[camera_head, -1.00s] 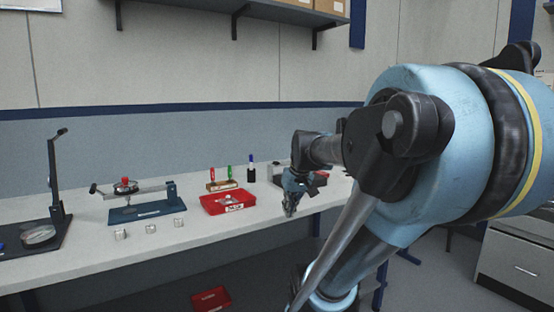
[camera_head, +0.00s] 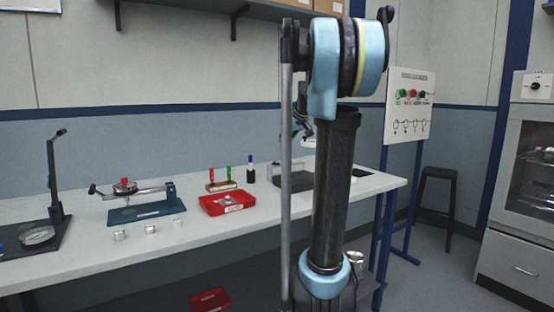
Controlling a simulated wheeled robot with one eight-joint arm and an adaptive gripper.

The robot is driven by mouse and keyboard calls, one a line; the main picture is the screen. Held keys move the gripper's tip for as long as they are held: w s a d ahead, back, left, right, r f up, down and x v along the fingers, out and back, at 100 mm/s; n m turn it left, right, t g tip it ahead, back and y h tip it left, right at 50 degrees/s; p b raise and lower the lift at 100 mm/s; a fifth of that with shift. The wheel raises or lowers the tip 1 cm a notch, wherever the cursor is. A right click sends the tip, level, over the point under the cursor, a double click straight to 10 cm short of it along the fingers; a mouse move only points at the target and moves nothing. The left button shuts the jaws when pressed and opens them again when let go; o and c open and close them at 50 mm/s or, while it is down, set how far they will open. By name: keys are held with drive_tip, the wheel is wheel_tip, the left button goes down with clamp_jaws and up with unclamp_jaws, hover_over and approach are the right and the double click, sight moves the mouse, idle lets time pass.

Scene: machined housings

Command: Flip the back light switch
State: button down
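No light switch can be made out for sure. A white panel (camera_head: 408,105) on a blue stand shows at the right. It has a row of small round coloured parts, green and red among them, above a row of dark hook-like shapes. My arm stands upright in front of the bench's right part. Dark and blue parts just left of my arm's upper links may belong to my gripper (camera_head: 303,125). They are mostly hidden behind the arm, and its fingers cannot be made out.
The long bench (camera_head: 100,250) holds a red tray (camera_head: 228,203), a blue-based fixture (camera_head: 142,210), small metal parts and a black stand (camera_head: 55,190). A stool (camera_head: 437,195) and an oven-like cabinet (camera_head: 520,180) stand right. Floor between them is clear. A shelf hangs above.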

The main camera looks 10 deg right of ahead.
drive_tip(key=shift+t, duration=0.3)
drive_tip(key=w, duration=0.1)
drive_tip(key=w+d+r, duration=0.1)
drive_tip(key=w+r, duration=0.1)
drive_tip(key=w, duration=0.1)
drive_tip(key=shift+w+d, duration=0.1)
drive_tip(key=shift+d, duration=0.1)
drive_tip(key=shift+w+f, duration=0.1)
hover_over(277, 163)
wheel_tip(277, 163, down, 7)
drive_tip(key=shift+w+f, duration=0.1)
wheel_tip(277, 163, down, 2)
drive_tip(key=shift+d+f, duration=0.1)
drive_tip(key=shift+d, duration=0.05)
drive_tip(key=shift+f, duration=0.8)
